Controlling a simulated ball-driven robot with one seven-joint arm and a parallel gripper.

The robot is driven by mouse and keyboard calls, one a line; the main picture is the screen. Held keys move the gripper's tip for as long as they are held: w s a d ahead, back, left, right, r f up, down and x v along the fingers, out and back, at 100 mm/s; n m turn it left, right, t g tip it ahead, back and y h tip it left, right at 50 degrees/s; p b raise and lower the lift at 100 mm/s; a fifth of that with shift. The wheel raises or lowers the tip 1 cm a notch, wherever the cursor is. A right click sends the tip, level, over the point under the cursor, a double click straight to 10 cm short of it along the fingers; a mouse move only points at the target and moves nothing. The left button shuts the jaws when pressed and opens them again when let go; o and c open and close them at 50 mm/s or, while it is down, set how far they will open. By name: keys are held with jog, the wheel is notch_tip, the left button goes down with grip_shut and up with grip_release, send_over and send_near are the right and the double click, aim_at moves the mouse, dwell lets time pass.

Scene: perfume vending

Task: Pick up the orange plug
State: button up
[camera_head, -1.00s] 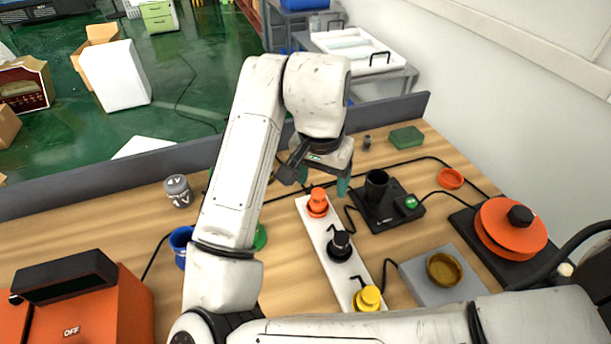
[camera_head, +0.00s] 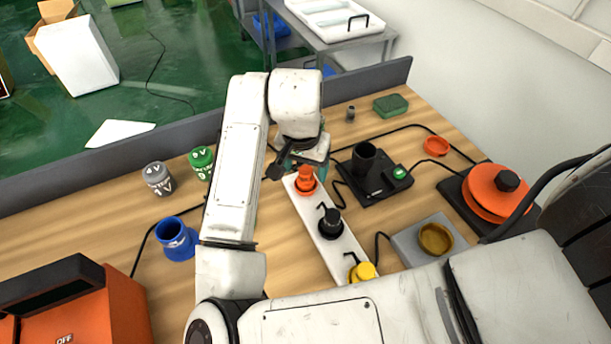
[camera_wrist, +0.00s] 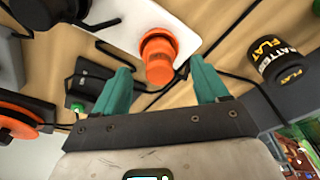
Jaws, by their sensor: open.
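The orange plug (camera_head: 305,180) stands at the far end of a white strip (camera_head: 335,254). A black plug (camera_head: 330,223) and a yellow plug (camera_head: 363,271) stand on the same strip. My gripper (camera_head: 306,167) is just behind and above the orange plug in the head view. In the wrist view the orange plug (camera_wrist: 159,57) shows between the two green fingertips of my gripper (camera_wrist: 160,75), with gaps on both sides. The fingers are apart and hold nothing. The plug's far side and any contact with the fingers are hidden in the head view.
A black device with a cup (camera_head: 365,163) stands right of the strip, and a grey box (camera_head: 423,240) nearer. Cables cross the table. Grey (camera_head: 158,178) and green (camera_head: 201,160) canisters and a blue cup (camera_head: 177,239) stand left. A low grey wall (camera_head: 150,145) edges the table's back.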

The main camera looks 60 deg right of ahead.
jog(key=shift+d+f, duration=0.2)
jog(key=shift+f, duration=0.95)
jog(key=c, duration=1.2)
